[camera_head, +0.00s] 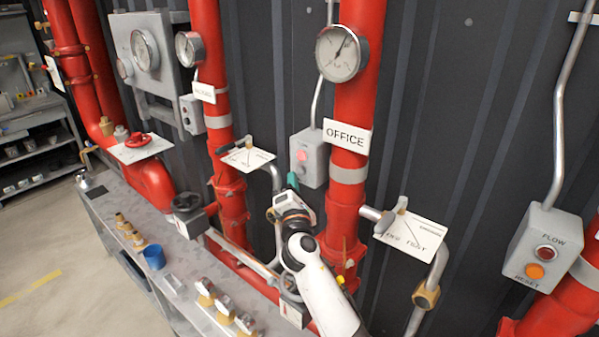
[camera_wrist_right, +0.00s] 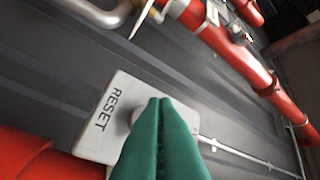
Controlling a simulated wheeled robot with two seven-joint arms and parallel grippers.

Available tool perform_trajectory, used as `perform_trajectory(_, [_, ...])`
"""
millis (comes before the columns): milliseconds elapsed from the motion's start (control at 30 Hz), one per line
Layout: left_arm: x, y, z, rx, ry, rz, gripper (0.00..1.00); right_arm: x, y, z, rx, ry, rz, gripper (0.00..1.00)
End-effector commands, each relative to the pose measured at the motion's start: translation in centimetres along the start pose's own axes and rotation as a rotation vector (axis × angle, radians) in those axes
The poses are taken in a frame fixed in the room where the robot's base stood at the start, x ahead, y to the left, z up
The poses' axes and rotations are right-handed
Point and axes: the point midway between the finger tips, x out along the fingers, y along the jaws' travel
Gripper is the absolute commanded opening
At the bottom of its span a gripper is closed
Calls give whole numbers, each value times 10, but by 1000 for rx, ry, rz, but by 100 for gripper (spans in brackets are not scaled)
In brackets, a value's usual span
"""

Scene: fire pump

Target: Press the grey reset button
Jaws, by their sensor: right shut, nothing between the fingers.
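A grey control box (camera_head: 316,165) with a pink-red lamp (camera_head: 301,156) hangs on the wall left of the OFFICE pipe. In the right wrist view the box face (camera_wrist_right: 98,140) carries the word RESET. A pale grey round edge, seemingly the reset button (camera_wrist_right: 136,112), shows beside the word and is mostly hidden behind my fingers. My right gripper (camera_head: 292,180) is at the lower left part of the box, its green fingers together and empty. In the right wrist view its fingertips (camera_wrist_right: 160,100) overlap the button; I cannot tell whether they touch it. My left gripper is out of view.
The red OFFICE pipe (camera_head: 359,110) with a gauge (camera_head: 341,54) runs close to the right of the box. A valve lever with a white card (camera_head: 412,237) stands right of it. Another box (camera_head: 543,245) has red and orange buttons. A bench (camera_head: 160,260) with fittings is lower left.

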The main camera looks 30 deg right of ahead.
Motion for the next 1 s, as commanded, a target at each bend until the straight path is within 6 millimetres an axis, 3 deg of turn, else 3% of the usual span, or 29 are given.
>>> perform_trajectory(1000, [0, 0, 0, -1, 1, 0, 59, 6, 4, -5, 0, 0, 0, 0])
